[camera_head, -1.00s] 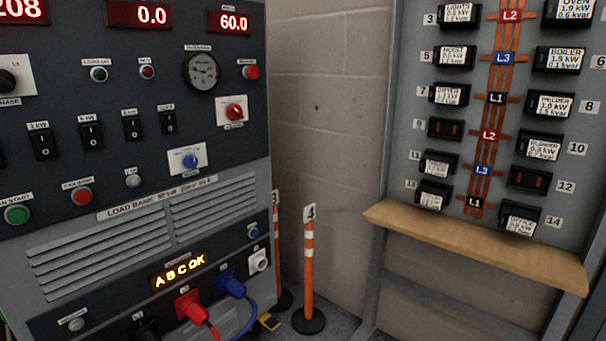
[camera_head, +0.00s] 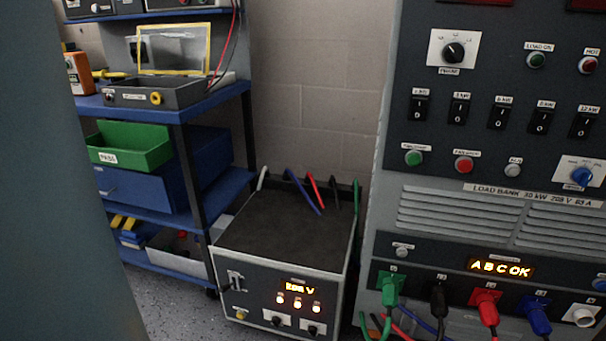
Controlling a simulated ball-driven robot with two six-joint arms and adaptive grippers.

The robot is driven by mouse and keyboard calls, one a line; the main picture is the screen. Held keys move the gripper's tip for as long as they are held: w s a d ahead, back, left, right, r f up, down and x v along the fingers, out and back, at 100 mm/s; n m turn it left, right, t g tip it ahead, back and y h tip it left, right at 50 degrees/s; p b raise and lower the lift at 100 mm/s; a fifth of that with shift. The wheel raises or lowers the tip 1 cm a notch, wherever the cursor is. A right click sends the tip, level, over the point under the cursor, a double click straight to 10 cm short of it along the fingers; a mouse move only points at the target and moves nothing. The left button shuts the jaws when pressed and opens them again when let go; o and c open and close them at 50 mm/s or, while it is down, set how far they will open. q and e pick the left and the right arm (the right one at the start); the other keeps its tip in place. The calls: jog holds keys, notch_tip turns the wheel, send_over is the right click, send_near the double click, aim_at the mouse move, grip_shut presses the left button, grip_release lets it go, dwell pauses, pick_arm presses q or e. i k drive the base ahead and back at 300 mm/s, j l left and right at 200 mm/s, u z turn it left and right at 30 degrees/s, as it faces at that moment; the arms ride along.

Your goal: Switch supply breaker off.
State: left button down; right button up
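A low grey supply box (camera_head: 282,240) with a dark top stands on the floor in the middle of the view. Its front has a lit orange display (camera_head: 299,287) that seems to read 208 V, and lit orange lamps below it. A small switch, which looks like the supply breaker (camera_head: 236,280), is at the left of that front. Its lever position is too small to tell. Blue, red, black and green leads rise at the back of the box. Neither of my grippers is in view.
The load bank (camera_head: 490,200) stands close on the right, with coloured plugs along its bottom. A blue-shelved rack (camera_head: 178,215) with a green bin (camera_head: 130,146) stands behind left. A plain blue-grey surface (camera_head: 65,200) fills the left edge. Speckled floor (camera_head: 180,300) shows before the rack.

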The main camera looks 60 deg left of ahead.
aim_at(222, 289)
jog(key=u, duration=2.35)
